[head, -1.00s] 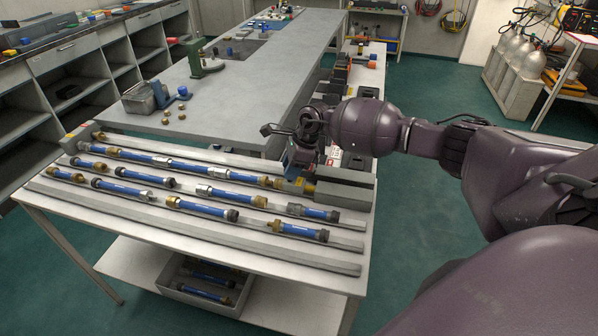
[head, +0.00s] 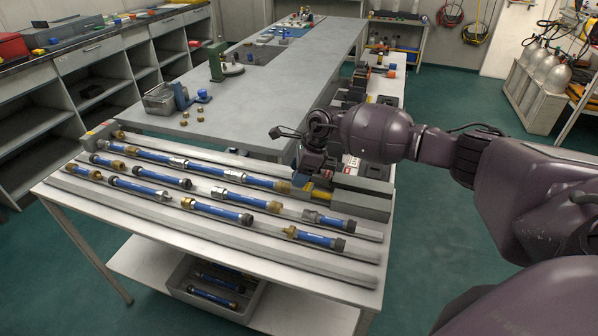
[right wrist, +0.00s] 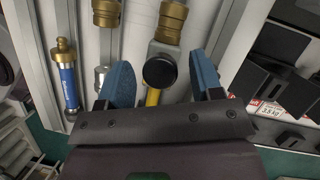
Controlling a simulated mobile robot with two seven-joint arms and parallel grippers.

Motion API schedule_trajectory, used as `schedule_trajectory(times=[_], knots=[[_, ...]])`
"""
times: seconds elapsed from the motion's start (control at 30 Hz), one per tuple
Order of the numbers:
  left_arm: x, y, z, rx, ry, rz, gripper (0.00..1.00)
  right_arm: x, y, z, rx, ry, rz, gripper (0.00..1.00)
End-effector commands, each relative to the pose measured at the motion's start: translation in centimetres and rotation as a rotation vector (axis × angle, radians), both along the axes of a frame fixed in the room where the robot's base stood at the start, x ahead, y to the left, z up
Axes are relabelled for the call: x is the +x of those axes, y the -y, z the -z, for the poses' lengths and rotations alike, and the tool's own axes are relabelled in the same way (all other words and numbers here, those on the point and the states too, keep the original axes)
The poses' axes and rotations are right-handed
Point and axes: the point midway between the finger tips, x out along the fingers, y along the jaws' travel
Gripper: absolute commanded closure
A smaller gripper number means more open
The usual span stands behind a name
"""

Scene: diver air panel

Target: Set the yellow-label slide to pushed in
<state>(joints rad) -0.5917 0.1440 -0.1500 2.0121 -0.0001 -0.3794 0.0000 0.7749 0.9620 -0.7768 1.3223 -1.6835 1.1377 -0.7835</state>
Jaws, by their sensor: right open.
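The yellow-label piece (head: 319,195) shows in the head view at the right end of the rear rail, beside a grey block. In the right wrist view a round black knob (right wrist: 160,71) with a yellow strip (right wrist: 152,97) under it appears between the fingers, with a gap on each side. I take these for the yellow-label slide; whether it is in or out I cannot tell. My right gripper (head: 313,174) is over it in the head view. In the right wrist view it (right wrist: 161,78) is open, with blue fingers, and empty. My left gripper is out of view.
Several blue tubes with brass and dark ends (head: 217,211) lie in rows between grey rails (head: 215,235) on the white bench. The grey block (head: 360,203) is right of the yellow piece. Brass fittings (right wrist: 172,21) stand just beyond the knob in the wrist view.

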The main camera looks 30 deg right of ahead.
Motion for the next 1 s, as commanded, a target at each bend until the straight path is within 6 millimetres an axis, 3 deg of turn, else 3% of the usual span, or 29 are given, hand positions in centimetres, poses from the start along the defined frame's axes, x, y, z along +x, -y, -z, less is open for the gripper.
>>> schedule_trajectory(times=[0.17,0.6,0.8,1.0], knots=[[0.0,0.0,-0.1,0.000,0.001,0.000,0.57,-0.2,0.5,-1.3,-0.001,0.003,0.000,0.40],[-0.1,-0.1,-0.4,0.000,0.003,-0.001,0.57,-1.5,3.0,-8.2,-0.001,0.003,0.000,0.40],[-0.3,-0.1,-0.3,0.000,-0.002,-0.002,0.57,-1.8,3.6,-9.7,0.000,0.001,0.000,0.40],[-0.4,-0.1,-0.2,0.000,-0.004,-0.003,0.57,-1.9,3.7,-10.0,0.000,0.000,0.000,0.40]])
